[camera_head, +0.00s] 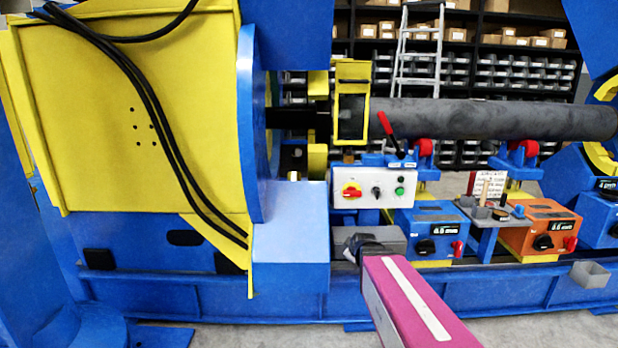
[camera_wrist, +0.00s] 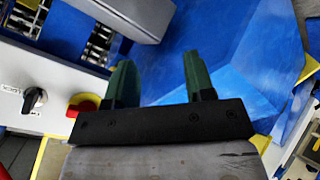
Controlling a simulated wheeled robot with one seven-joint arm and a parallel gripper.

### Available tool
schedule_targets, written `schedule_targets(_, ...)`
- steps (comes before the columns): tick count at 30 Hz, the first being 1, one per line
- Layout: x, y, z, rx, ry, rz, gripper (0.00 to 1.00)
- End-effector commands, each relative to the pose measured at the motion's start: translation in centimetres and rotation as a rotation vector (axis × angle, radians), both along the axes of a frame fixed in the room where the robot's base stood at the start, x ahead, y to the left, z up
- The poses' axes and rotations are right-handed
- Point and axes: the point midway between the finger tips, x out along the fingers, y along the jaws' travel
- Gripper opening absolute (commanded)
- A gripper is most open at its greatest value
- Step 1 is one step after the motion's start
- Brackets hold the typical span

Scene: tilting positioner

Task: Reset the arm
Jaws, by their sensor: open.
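My gripper (camera_wrist: 160,80) shows in the wrist view with two green fingers well apart. Nothing is between them; a blue surface lies behind. In the head view my magenta arm link (camera_head: 412,305) reaches in from the bottom, and its dark end hides most of the gripper. That end is in front of a grey block (camera_head: 340,238), below the white control box (camera_head: 372,187). The box carries a red-and-yellow switch, a black knob and a green button. In the wrist view the red switch (camera_wrist: 84,103) and black knob (camera_wrist: 35,98) lie left of the fingers.
A big yellow-and-blue positioner (camera_head: 140,120) with black cables fills the left. A long grey pipe (camera_head: 490,119) rests on red rollers at right. Blue and orange drive boxes (camera_head: 542,228) and a small grey bin (camera_head: 590,274) line the blue rail. Shelves and a ladder stand behind.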

Motion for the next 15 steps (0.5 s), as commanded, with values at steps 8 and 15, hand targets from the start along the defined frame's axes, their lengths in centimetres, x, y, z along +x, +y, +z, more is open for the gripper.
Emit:
schedule_targets(8, -10.4, -1.1, -6.3, 0.26, 0.511, -0.438, 0.49)
schedule_targets(15, -16.5, -1.8, -8.0, 0.31, 0.756, -0.761, 0.49)
